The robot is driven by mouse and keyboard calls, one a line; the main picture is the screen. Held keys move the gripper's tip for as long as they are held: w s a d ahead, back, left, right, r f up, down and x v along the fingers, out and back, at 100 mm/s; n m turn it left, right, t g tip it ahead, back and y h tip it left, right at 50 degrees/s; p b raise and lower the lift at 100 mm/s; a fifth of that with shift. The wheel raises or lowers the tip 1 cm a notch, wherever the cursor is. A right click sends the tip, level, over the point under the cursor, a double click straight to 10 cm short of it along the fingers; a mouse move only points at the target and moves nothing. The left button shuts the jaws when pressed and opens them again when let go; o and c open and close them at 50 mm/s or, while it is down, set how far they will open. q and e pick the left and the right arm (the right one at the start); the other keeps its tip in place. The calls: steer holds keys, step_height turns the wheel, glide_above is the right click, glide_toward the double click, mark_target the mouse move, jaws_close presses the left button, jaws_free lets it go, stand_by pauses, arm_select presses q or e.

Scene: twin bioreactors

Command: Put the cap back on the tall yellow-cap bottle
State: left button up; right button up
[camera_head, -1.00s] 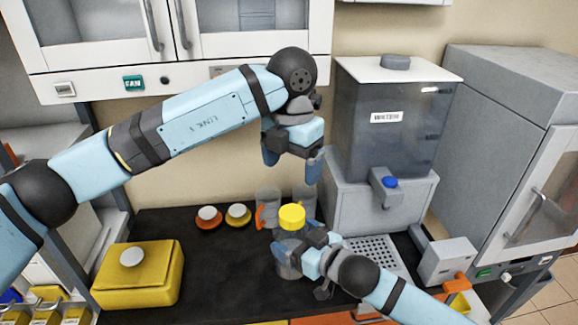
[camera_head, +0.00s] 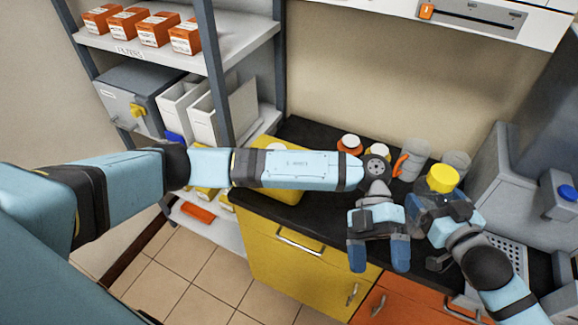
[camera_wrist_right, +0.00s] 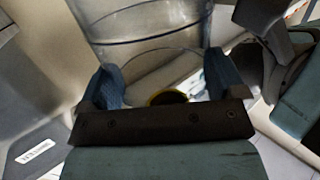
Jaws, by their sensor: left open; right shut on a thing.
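The yellow cap (camera_head: 443,179) sits at the top of the tall bottle in the head view; I cannot tell how tightly it is seated. My right gripper (camera_head: 432,212) is shut around the bottle below the cap and hides most of its body. In the right wrist view the clear bottle (camera_wrist_right: 145,30) stands between the two blue fingers of my right gripper (camera_wrist_right: 165,82). My left gripper (camera_head: 379,248) is open and empty, fingers pointing down, to the left of the bottle and nearer the counter's front edge.
Yellow drawers (camera_head: 280,255) are below; a filter shelf (camera_head: 200,70) is at upper left.

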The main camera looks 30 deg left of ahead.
arm_select(q)
steer(key=d+r+n+t+h, duration=0.4)
steer(key=d+n+h, duration=0.25)
steer(key=h, duration=0.75)
steer(key=w+a+f+n+t+y, duration=0.2)
steer(key=a+f+n+t+y, duration=0.3)
steer(key=n+t, duration=0.75)
steer(key=w+a+f+n+t+y, duration=0.3)
steer(key=a+f+n+t, duration=0.3)
steer(key=n+t, duration=0.65)
steer(key=s+a+f+n+g+y, duration=0.6)
steer(key=s+a+f+y, duration=0.3)
steer(key=a+f, duration=0.6)
steer(key=s, duration=0.2)
steer(key=shift+s+f+n, duration=0.25)
steer(key=shift+s+n, duration=0.1)
steer(key=shift+s, duration=0.05)
